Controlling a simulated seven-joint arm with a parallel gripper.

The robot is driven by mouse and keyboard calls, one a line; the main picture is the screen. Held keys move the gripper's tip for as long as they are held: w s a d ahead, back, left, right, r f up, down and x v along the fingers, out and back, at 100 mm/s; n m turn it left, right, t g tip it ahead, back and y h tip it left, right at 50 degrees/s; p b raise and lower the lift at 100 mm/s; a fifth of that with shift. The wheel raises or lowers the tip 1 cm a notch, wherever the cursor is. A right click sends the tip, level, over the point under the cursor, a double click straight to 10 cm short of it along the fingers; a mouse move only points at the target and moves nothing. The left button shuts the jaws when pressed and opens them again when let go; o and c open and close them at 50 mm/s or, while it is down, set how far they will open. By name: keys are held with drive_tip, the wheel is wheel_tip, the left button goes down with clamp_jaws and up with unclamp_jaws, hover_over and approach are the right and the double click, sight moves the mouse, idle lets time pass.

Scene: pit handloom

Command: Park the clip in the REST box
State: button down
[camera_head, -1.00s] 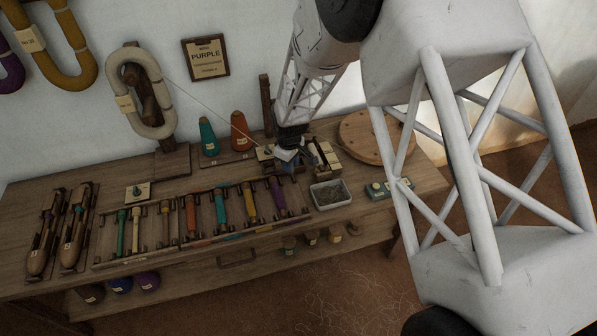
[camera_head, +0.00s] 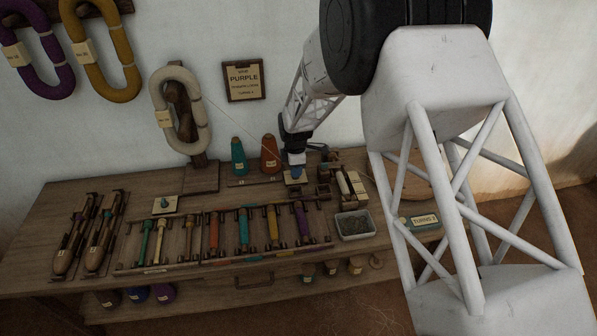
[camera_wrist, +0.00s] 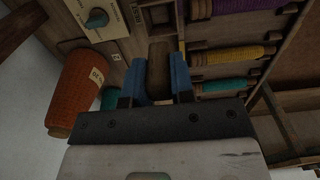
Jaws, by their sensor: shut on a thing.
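The cream plate, with a green knob and printed marks, shows ahead and to the left of the fingers in the wrist view (camera_wrist: 112,24).
An orange cone (camera_wrist: 80,92) stands left of the fingers, and a teal cone (camera_head: 238,156) is beside it. A winding device (camera_head: 345,184) stands right of my gripper. Bobbins (camera_head: 273,226) lie in the front rack. A grey tray (camera_head: 371,234) sits at front right.

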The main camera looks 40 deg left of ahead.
drive_tip(key=shift+f, duration=0.25)
idle(0.3)
drive_tip(key=shift+f, duration=4.05)
drive_tip(key=c, duration=0.6)
unclamp_jaws()
drive_tip(key=shift+r, duration=3.95)
